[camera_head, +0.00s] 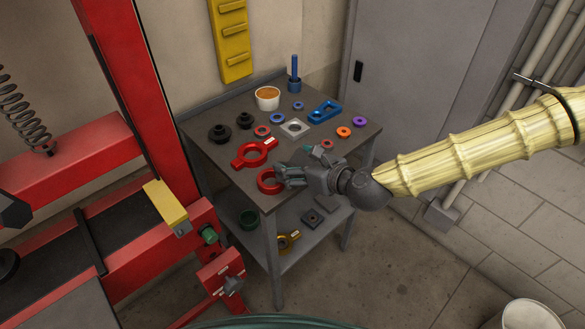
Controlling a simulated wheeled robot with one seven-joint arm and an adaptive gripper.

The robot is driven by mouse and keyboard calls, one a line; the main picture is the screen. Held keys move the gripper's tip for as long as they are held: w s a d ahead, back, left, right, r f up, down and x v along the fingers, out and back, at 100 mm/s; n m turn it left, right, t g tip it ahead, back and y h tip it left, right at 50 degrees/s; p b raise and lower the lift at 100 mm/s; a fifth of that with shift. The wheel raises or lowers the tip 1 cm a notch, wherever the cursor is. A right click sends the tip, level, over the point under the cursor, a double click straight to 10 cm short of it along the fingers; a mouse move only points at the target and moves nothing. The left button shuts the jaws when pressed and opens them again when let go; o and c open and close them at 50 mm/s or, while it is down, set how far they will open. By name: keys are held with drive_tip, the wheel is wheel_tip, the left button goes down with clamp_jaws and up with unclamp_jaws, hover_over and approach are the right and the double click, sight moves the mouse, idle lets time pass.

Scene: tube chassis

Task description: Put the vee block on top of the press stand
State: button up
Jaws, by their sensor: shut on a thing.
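My gripper (290,175) is over the near right part of the grey workbench, coming in from the right. It is shut on a small grey-green piece at its jaws. The piece is largely hidden by the fingers, so I cannot tell for sure that it is the vee block. A red ring (266,184) lies just left of the jaws; I cannot tell whether they touch. The red press frame (150,110) at the left, which I take for the press stand, carries a yellow block (166,201) on its bed edge.
The workbench (215,155) holds a red ring with handles (254,153), a white cup (267,98), a grey square plate (294,128), a blue vee-shaped part (324,111) and several small rings. A lower shelf (300,243) holds more parts.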

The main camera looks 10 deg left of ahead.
drive_tip(key=w, duration=0.3)
drive_tip(key=w+a+p, duration=0.1)
drive_tip(key=w, duration=0.4)
drive_tip(key=shift+w+a+f+p, duration=0.15)
drive_tip(key=shift+w+f+p, duration=0.15)
drive_tip(key=shift+w, duration=0.1)
wheel_tip(320, 180, down, 3)
drive_tip(key=shift+w+r+p, duration=0.15)
drive_tip(key=shift+r+p, duration=0.05)
drive_tip(key=shift+p, duration=0.2)
drive_tip(key=shift+f, duration=0.5)
drive_tip(key=shift+f, duration=0.2)
drive_tip(key=o, duration=1.9)
